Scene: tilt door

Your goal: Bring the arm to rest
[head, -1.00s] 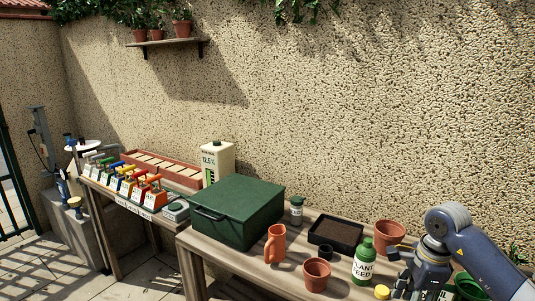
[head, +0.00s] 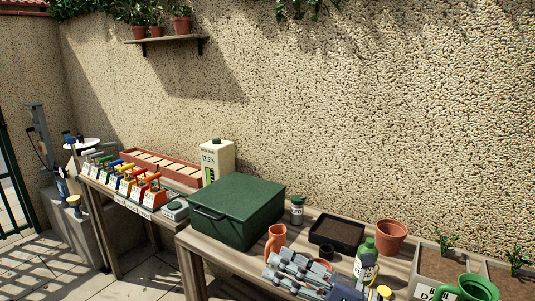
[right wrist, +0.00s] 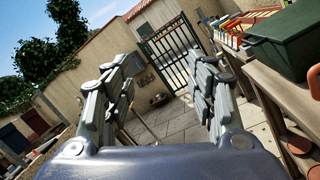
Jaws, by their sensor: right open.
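My right gripper (head: 274,264) is at the lower middle of the head view, in front of the potting bench's front edge. Its grey fingers point left and are apart with nothing between them. In the right wrist view the two fingers (right wrist: 176,62) stand wide apart, with paving and a gate behind them. The green box (head: 238,210) with a dark front handle stands closed on the bench, up and left of the gripper. My left gripper is not in view.
The bench (head: 203,254) carries an orange mug (head: 276,240), a dark tray (head: 337,232), a plant feed bottle (head: 366,259) and a terracotta pot (head: 391,236). A green watering can (head: 479,289) is at right. The gate (right wrist: 170,52) stands beyond open paving.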

